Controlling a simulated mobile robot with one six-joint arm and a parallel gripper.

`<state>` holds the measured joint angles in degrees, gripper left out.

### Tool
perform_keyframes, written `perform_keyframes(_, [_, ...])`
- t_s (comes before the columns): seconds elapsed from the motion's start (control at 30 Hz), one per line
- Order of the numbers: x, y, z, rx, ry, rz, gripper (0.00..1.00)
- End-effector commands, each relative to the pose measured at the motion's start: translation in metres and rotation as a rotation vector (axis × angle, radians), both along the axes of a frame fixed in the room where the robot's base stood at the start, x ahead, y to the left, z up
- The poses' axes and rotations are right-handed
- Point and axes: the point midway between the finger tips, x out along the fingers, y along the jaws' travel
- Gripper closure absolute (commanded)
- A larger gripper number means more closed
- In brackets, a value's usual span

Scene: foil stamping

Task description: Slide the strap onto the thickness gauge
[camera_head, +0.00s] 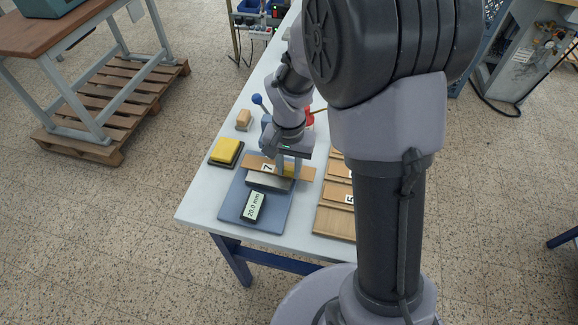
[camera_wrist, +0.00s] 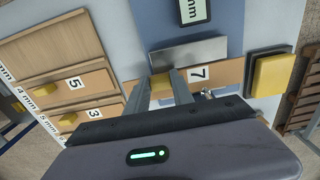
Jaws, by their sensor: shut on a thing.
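The strap is a flat tan strip with a white label "7" (camera_head: 252,162); it also shows in the wrist view (camera_wrist: 226,75). My gripper (camera_head: 288,174) is shut on it, and its fingers (camera_wrist: 164,84) grip near the strap's middle. The thickness gauge is a blue plate (camera_head: 230,205) with a metal block (camera_head: 268,182) and a display (camera_head: 253,207) that seems to read 20.0 mm. The strap runs along the far side of the metal block, roughly parallel to it. I cannot tell whether they touch. The fingers hide part of the strap.
A yellow pad on a dark base (camera_head: 226,151) sits left of the gauge. Wooden pieces labelled 5 and 3 (camera_wrist: 75,84) lie on the other side, on a board with mm markings. A small wooden block (camera_head: 243,119) and a blue-knobbed lever (camera_head: 257,99) stand farther back.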

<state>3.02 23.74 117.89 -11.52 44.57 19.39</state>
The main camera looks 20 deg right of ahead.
Motion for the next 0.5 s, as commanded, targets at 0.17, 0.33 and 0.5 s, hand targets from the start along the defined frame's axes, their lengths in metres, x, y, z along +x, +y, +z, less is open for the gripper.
perform_keyframes(0.17, [0.0001,0.0,0.0003,0.0,0.0,0.0,0.56])
perform_keyframes(0.33, [0.0,0.0,0.0002,0.0,0.0,0.0,0.46])
perform_keyframes(0.5, [0.0,0.0,0.0008,0.0,0.0,0.0,0.46])
